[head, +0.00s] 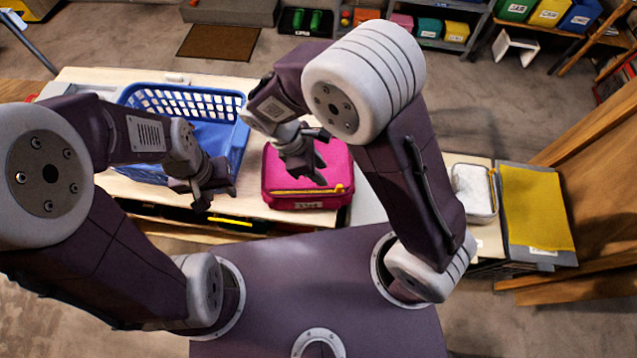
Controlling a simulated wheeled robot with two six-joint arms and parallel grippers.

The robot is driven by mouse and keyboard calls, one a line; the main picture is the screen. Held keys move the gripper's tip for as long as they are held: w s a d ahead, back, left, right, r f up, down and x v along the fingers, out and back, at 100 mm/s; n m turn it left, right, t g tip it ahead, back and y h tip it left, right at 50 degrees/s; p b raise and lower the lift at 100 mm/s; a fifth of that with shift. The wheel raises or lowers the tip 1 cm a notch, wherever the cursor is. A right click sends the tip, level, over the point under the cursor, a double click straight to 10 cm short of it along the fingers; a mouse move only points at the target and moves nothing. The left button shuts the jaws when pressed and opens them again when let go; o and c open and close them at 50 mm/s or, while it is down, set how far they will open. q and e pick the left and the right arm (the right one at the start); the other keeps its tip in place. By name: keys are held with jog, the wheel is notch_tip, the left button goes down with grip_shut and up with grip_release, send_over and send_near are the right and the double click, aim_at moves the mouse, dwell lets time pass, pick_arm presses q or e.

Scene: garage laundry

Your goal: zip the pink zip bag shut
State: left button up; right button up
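The pink zip bag (338,164) lies on the pale work surface in the middle of the head view, in front of my base. A yellow zip line (299,190) runs along its near edge, with a small pale label below it. My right gripper (318,172) hangs over the bag's top, its fingers apart with nothing between them. I cannot tell whether it touches the bag. It hides part of the bag's top. My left gripper (215,203) is left of the bag, in front of the blue basket, with its fingers apart and empty. The zip's pull is too small to make out.
A blue laundry basket (180,98) stands left of the bag. A clear-lidded container (474,190) and a yellow cloth (534,207) lie to the right, beyond my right arm. Shelves with bins stand at the back across open floor.

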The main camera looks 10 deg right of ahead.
aim_at(339, 186)
jog(key=x, duration=0.4)
jog(key=d+p+x, duration=0.1)
jog(key=x, duration=0.3)
jog(key=shift+d, duration=0.15)
jog(key=shift+d+f, duration=0.2)
jog(key=shift+f, duration=0.15)
jog(key=shift+s+d+f, duration=0.1)
jog(key=shift+d+f, duration=0.05)
jog(key=shift+d, duration=0.2)
jog(key=shift+a, duration=0.25)
grip_shut()
pick_arm(q)
jog(key=shift+s+d+r, duration=0.1)
jog(key=shift+d+r, duration=0.5)
jog(key=shift+d, duration=0.2)
jog(key=shift+d, duration=0.1)
pick_arm(e)
jog(key=shift+d, duration=0.1)
